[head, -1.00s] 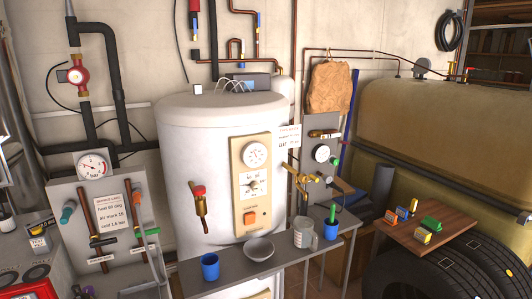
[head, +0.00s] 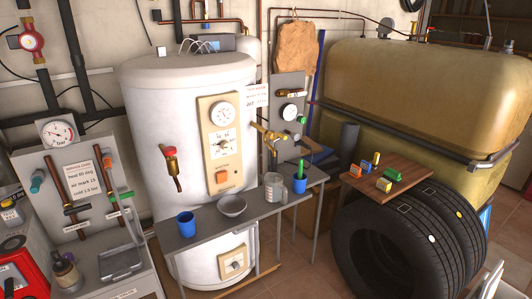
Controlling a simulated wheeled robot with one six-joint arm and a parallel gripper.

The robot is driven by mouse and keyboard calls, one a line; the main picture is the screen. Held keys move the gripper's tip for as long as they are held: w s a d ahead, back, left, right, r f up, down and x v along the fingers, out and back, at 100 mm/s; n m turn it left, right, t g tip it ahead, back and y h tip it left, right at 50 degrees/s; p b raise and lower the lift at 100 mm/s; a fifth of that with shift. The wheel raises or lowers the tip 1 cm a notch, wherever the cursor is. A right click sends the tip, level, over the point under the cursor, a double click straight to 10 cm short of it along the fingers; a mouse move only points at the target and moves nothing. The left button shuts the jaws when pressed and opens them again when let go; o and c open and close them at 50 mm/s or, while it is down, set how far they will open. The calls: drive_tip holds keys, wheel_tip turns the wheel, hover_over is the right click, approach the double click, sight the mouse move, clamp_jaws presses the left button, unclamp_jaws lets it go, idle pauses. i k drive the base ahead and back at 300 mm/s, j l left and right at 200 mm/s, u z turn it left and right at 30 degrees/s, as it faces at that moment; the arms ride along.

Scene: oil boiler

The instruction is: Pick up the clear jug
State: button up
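The clear jug (head: 274,187) stands upright on a narrow grey bench (head: 205,227) in front of the white boiler. It looks greyish and see-through, with a handle on its right side and a pale label or marking on its front. A blue cup (head: 299,184) with a green item in it stands close to its right. A grey bowl (head: 232,206) stands to its left, and a blue mug (head: 186,224) farther left. My gripper is not in the head view.
The white boiler (head: 190,120) rises directly behind the bench. A brass tap (head: 270,135) juts out above the jug. Tiled floor (head: 300,270) shows in front.

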sight(277, 191)
drive_tip(key=i+j+z, duration=0.35)
drive_tip(key=i, duration=0.25)
drive_tip(key=i+j+z, duration=0.4)
drive_tip(key=j, duration=0.35)
drive_tip(key=i, duration=0.1)
